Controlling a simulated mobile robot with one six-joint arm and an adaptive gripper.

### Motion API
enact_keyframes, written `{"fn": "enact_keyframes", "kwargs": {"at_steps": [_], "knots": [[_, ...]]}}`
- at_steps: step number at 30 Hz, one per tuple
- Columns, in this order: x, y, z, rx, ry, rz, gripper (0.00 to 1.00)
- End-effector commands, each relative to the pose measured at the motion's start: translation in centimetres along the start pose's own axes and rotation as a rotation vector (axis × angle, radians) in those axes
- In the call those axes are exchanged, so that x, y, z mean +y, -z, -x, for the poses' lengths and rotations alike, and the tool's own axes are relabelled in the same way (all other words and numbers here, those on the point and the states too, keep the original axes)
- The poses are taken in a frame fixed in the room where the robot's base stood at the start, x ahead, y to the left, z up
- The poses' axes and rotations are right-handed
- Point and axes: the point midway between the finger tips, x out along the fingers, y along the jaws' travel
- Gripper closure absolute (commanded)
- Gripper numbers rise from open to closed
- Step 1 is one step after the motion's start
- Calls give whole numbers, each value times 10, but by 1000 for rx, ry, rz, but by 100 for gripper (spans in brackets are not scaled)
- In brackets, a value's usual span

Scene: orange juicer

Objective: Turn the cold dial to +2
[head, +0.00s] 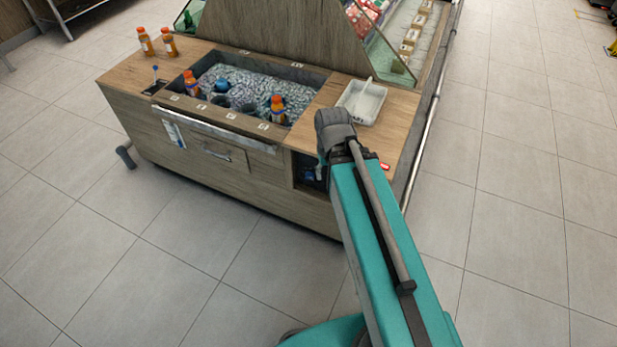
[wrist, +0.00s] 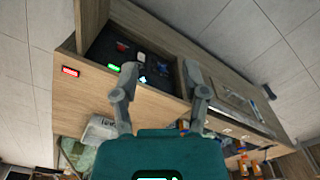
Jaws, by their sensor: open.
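In the wrist view, which is turned over, an open dark compartment (wrist: 105,38) in the cabinet front holds small controls. They are a red part (wrist: 122,46), a white part (wrist: 141,57), a lit green display (wrist: 113,67) and a small blue-white part (wrist: 142,79) beside the left fingertip. I cannot tell which is the cold dial, and no scale marks are readable. My gripper (wrist: 160,72) is open and empty, its fingers pointing at the compartment; contact cannot be judged. In the head view, my arm hides the gripper and covers part of the compartment (head: 308,172).
A red display (head: 385,167) sits by the countertop edge; it also shows in the wrist view (wrist: 70,71). The ice bin (head: 298,75) holds orange bottles. A white tray (head: 362,102) stands on the wooden counter. A drawer handle (head: 212,152) is left of the compartment. Floor in front is clear.

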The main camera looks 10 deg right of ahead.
Motion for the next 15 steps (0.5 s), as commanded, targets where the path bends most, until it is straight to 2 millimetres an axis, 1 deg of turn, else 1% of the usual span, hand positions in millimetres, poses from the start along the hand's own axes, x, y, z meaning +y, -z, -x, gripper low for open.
{"fn": "enact_keyframes", "kwargs": {"at_steps": [1,3,5,8,11,15], "knots": [[0,0,0,0,0,0,30],[0,0,-2,1,-3,2,17],[0,1,-4,3,-7,6,6],[1,3,-12,9,-21,17,6],[3,6,-23,18,-47,35,6],[12,12,-45,37,-101,77,6]]}}
